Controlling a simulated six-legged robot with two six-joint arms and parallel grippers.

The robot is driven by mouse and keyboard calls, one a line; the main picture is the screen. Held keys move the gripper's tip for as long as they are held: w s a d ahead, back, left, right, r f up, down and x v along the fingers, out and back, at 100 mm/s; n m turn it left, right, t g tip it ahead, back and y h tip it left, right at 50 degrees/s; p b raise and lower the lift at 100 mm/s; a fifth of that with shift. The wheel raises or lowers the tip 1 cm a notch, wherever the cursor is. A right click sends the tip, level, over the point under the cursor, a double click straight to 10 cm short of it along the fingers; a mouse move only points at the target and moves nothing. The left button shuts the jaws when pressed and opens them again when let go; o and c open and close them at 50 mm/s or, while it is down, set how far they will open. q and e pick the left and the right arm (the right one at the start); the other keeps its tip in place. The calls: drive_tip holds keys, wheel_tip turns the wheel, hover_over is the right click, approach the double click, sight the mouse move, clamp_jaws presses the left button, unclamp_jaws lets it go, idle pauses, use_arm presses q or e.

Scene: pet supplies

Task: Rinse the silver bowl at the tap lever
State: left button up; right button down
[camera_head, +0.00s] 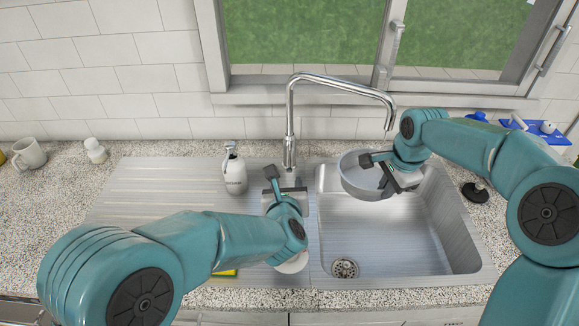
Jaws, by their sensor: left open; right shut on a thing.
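The silver bowl (352,182) is held over the right part of the scene, above the back of the sink basin (400,245). My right gripper (384,172) is shut on the bowl at its right side. The chrome tap (291,125) arches to the right, and its spout end hangs near the bowl's back right rim. No water stream shows. My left gripper (285,182) is open at the foot of the tap, in front of it. The tap lever cannot be made out; the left gripper may hide it.
A white soap bottle (235,170) stands left of the tap. A white round object (293,264) and a yellow item (226,272) are partly hidden by my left arm. A black stopper (475,192) lies right of the sink. A mug (29,154) stands far left.

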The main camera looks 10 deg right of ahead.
sight(289, 170)
use_arm(q)
drive_tip(key=shift+n, duration=0.5)
drive_tip(key=x, duration=1.2)
drive_tip(key=shift+r, duration=0.1)
clamp_jaws()
